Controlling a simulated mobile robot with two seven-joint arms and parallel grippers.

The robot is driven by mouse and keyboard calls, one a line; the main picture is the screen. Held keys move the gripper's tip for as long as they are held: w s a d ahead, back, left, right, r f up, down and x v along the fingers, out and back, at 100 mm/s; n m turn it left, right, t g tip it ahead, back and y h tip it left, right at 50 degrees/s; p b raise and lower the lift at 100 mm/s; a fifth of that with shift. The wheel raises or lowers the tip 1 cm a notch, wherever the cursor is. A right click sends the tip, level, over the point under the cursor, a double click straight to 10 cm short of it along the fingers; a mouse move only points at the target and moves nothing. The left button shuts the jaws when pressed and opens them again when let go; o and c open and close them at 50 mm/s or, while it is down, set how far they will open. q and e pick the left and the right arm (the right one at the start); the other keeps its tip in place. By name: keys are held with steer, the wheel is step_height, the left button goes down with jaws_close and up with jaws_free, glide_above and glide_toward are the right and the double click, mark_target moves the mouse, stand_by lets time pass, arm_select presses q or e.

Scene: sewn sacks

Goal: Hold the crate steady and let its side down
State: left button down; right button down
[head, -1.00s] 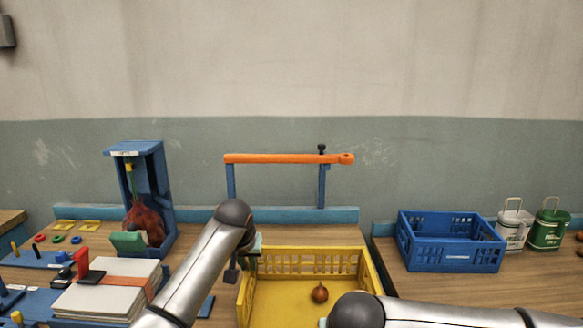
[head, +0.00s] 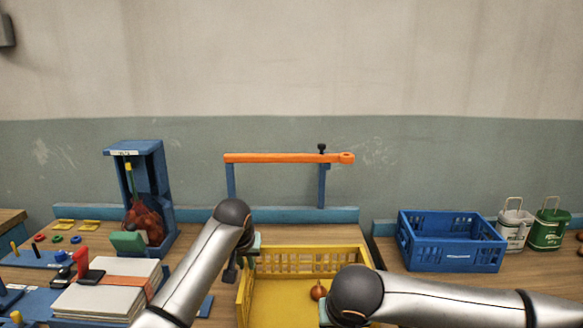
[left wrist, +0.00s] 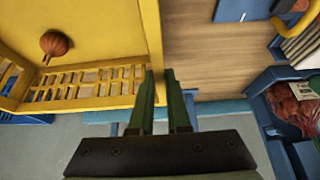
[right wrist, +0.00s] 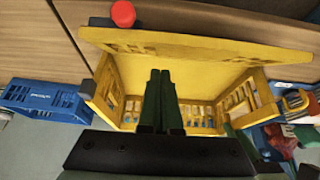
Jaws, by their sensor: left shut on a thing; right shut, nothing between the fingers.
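The yellow crate (head: 268,300) stands on the table with slotted walls. In the left wrist view its wall (left wrist: 150,35) runs down to my left gripper (left wrist: 165,100), which is shut on that wall near a corner. A round brown onion (head: 318,292) lies on the crate floor, partly behind my right arm in the head view; it also shows in the left wrist view (left wrist: 56,46). My right gripper (right wrist: 160,80) is shut and empty over the crate. A wide yellow side (right wrist: 205,45) spans the top of the right wrist view, with a red knob (right wrist: 122,14) by its edge; its tilt is unclear.
An orange bar (head: 285,158) on blue posts stands behind the yellow crate. On the left are a blue stand (head: 160,190) with a red net sack and a strapped stack (head: 105,285).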

arm_select(q)
steer(key=shift+s+d, duration=0.1)
steer(key=shift+d, duration=0.05)
arm_select(e)
step_height(320, 180, up, 7)
stand_by(0.4)
steer(key=shift+f, duration=0.1)
arm_select(q)
steer(key=c, duration=0.8)
jaws_free()
steer(key=shift+r+p, duration=0.35)
steer(key=shift+p, duration=0.1)
steer(key=p+v, duration=0.4)
steer(key=p, duration=0.2)
steer(key=shift+s+r, duration=0.1)
steer(key=shift+p+v, duration=0.4)
steer(key=shift+v, duration=0.65)
arm_select(e)
step_height(320, 180, up, 8)
steer(key=shift+f, duration=0.15)
